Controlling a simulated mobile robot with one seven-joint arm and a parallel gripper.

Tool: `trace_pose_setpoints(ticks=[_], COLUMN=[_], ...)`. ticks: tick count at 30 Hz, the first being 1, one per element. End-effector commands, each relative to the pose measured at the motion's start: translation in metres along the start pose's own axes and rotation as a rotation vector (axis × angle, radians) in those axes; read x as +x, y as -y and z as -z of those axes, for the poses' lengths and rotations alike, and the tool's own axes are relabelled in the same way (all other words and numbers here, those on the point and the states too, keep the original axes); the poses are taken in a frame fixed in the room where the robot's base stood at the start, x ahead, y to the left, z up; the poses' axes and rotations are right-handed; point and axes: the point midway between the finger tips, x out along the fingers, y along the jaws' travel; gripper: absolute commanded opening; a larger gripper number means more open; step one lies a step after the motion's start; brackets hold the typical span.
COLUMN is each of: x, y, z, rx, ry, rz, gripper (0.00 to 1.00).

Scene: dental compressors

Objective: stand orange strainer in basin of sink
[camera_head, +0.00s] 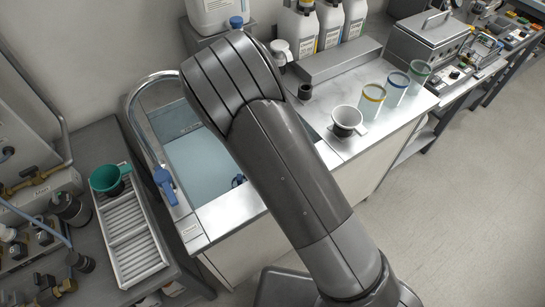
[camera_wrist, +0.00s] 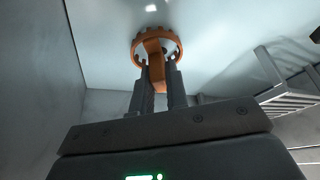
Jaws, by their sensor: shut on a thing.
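The orange strainer (camera_wrist: 153,46) shows in the wrist view as a notched ring with a bar across it and a tab. My gripper (camera_wrist: 157,75) is shut on it, with the two dark fingers on its middle part. The strainer is in front of a pale blue surface; I cannot tell whether it touches it. In the head view the sink basin (camera_head: 200,160) holds bluish water or has a bluish floor, and my arm covers its right part. My gripper and the strainer are hidden behind my arm there.
A faucet (camera_head: 133,105) arches along the basin's left side. A white cup with a dark base (camera_head: 347,118) and several colour-rimmed beakers (camera_head: 371,100) stand on the right counter. A metal rack (camera_wrist: 290,97) shows in the wrist view.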

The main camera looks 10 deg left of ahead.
Motion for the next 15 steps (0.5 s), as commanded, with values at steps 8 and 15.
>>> trace_pose_setpoints(ticks=[8, 15], x=[-0.0002, -0.0003], y=[0.0001, 0.0001], z=[0.0001, 0.0001], rx=[0.000, 0.000], ry=[0.000, 0.000], rz=[0.000, 0.000], gripper=[0.26, 0.39])
